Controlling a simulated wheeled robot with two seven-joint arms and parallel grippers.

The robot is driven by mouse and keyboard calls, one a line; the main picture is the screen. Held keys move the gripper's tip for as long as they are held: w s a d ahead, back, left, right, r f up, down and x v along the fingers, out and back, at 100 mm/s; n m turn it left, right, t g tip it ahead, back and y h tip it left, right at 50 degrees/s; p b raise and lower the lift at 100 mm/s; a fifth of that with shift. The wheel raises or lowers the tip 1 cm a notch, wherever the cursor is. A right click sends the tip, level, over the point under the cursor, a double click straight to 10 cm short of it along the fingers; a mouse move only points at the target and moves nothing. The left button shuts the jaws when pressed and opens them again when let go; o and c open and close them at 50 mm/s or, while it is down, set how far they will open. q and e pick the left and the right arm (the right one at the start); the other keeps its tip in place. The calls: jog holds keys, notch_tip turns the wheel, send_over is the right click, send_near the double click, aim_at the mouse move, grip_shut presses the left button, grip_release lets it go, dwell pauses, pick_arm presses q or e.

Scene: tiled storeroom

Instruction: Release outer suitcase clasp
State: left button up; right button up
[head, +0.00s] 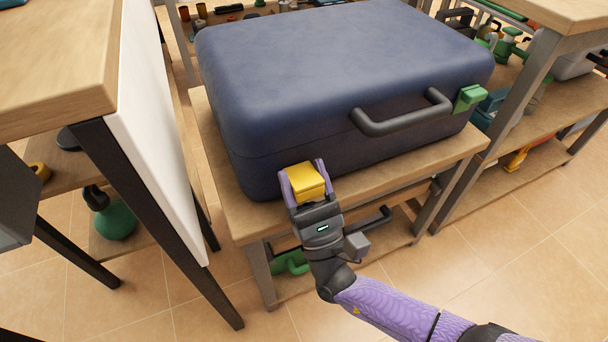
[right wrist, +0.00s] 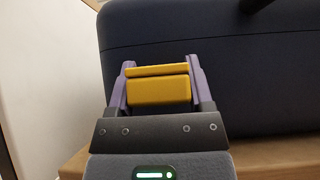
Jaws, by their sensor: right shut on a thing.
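A dark blue suitcase (head: 330,70) lies flat and closed on a wooden table, its grey handle (head: 402,113) on the near side. A green clasp (head: 469,97) sits to the right of the handle. A yellow clasp (head: 306,181) sits on the same side, left of the handle. My right gripper (head: 304,180) is shut on the yellow clasp, a purple finger on each side. In the right wrist view the yellow clasp (right wrist: 158,90) lies between the fingers, against the suitcase side (right wrist: 250,80). My left gripper is not in view.
The wooden table (head: 445,150) has a lower shelf holding green and dark items. A white panel (head: 155,120) and another table stand close on the left. A shelf with tools (head: 530,150) stands at the right. Tiled floor (head: 490,260) is clear at the lower right.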

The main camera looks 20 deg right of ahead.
jog(key=shift+f, duration=0.1)
dwell(0.4)
jog(key=o, duration=1.3)
jog(key=shift+c, duration=0.2)
jog(key=v, duration=1)
jog(key=shift+w, duration=0.1)
